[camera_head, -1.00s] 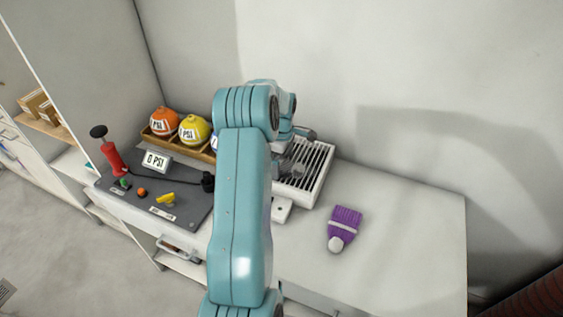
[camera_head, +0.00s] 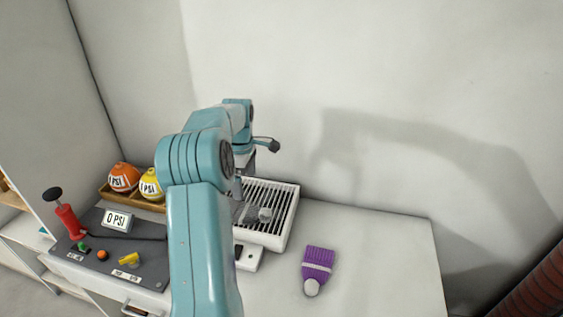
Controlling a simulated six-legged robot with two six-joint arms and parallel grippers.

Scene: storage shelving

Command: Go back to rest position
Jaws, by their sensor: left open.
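My left arm comes up from the bottom of the view and bends over the counter. My left gripper (camera_head: 252,202) hangs in front of the white slotted rack (camera_head: 285,222), partly hidden by my arm. It is open, and I see nothing held in it. I cannot tell whether it touches the rack. My right gripper is not in view.
Orange (camera_head: 123,177) and yellow (camera_head: 150,185) balls sit in a wooden tray. A red hand pump (camera_head: 68,220) stands on a grey panel (camera_head: 150,262). The wall is close behind.

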